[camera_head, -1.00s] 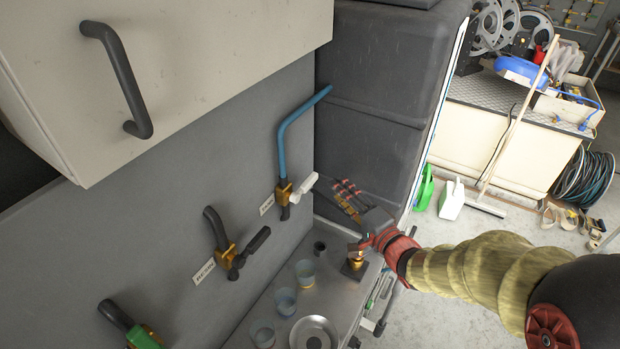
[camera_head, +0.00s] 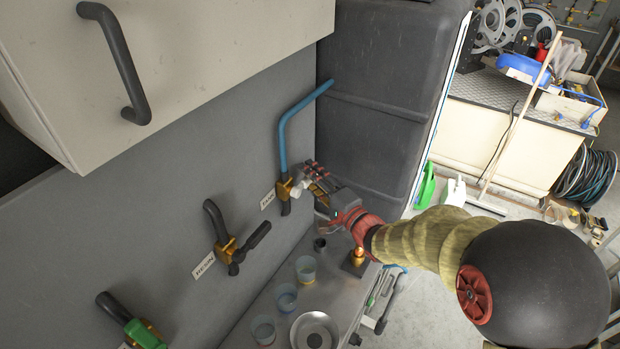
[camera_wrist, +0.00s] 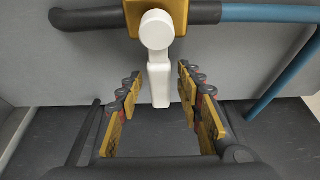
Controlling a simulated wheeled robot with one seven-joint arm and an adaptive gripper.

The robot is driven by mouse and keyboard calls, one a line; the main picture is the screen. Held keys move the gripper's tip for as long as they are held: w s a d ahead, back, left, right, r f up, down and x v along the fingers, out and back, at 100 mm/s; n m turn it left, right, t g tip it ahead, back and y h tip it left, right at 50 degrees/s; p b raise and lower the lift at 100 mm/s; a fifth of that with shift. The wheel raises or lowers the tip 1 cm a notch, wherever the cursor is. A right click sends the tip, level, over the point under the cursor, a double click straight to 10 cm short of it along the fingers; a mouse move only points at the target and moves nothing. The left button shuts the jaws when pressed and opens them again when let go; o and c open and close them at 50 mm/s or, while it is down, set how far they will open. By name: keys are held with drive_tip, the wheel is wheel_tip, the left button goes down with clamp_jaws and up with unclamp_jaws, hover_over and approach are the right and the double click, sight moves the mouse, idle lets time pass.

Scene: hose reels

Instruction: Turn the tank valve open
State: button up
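The tank valve (camera_head: 284,190) is a brass body with a white lever handle (camera_head: 299,187). It sits on the grey wall panel at the lower end of a blue pipe (camera_head: 284,140), above a label that seems to read TANK (camera_head: 267,199). My gripper (camera_head: 317,180) is right at the white handle and partly hides its end. In the wrist view, the white handle (camera_wrist: 159,80) points down from the brass body (camera_wrist: 184,10). My gripper (camera_wrist: 160,90) is open there, one finger on each side of the handle, with gaps visible on both sides.
A second valve with a black handle (camera_head: 250,241) and a green-handled one (camera_head: 143,334) are lower left. Cups (camera_head: 287,297) and a round dish (camera_head: 314,331) stand on the metal shelf below. The cabinet handle (camera_head: 118,62) juts out above. A dark tank (camera_head: 375,100) stands right behind my gripper.

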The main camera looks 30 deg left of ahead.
drive_tip(key=shift+c, duration=0.2)
clamp_jaws()
idle(0.3)
idle(0.4)
